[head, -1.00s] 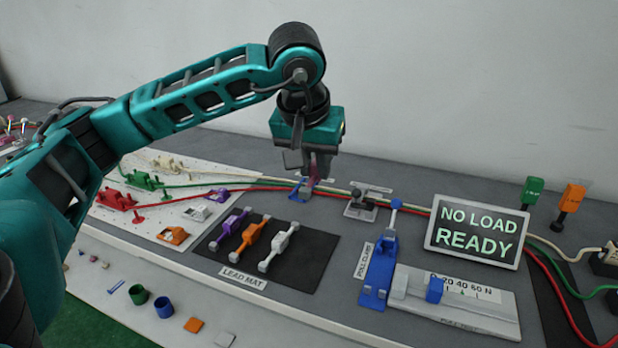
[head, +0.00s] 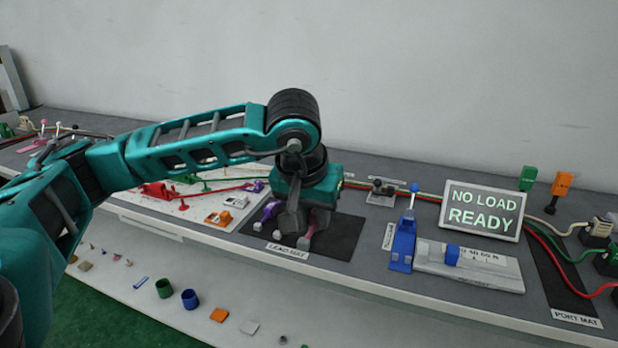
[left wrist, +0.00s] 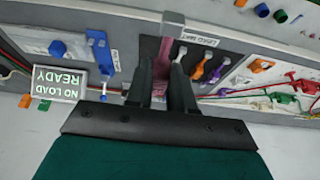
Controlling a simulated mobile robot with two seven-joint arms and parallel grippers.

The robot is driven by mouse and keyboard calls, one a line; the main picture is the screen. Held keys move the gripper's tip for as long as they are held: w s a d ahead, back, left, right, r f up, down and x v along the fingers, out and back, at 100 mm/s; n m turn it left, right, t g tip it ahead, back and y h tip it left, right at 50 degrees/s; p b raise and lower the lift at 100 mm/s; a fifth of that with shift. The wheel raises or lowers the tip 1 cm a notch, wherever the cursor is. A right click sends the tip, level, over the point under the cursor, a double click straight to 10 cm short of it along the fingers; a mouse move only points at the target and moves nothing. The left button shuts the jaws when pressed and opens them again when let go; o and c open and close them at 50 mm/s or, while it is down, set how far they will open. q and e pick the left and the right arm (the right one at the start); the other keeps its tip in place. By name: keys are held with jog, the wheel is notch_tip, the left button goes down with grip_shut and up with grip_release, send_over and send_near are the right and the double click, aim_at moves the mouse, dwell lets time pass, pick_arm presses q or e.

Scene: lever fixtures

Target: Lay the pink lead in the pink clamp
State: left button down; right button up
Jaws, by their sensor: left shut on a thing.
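My left gripper (head: 303,232) is low over the black lead mat (head: 343,236), shut on the pink lead (head: 306,240). In the left wrist view the pink lead (left wrist: 172,28) runs between the two fingers (left wrist: 164,85), its end sticking out beyond them. It is beside the white lead (left wrist: 178,54), on the side toward the blue pull clamp. I cannot tell whether it touches the mat. Small pink parts (head: 40,149) show at the far left of the bench in the head view, too small to tell whether they are the pink clamp. My right gripper is out of view.
Purple (left wrist: 219,74) and orange (left wrist: 198,69) leads lie on the mat beside the white one. The blue pull clamp (head: 402,246) stands right of the mat, with the NO LOAD READY display (head: 482,209) behind. A white board with coloured fixtures (head: 190,208) is left.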

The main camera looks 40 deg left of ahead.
pick_arm(q)
jog(key=s+d+f+m, duration=0.1)
jog(key=s+d+f, duration=0.2)
jog(key=f, duration=0.8)
jog(key=s+d+f+m+h, duration=0.1)
jog(key=s+d+f, duration=0.2)
jog(key=f, duration=0.7)
jog(key=d, duration=0.2)
jog(key=shift+d+f+m, duration=0.3)
jog(key=shift+d+f, duration=0.05)
jog(key=shift+s, duration=0.1)
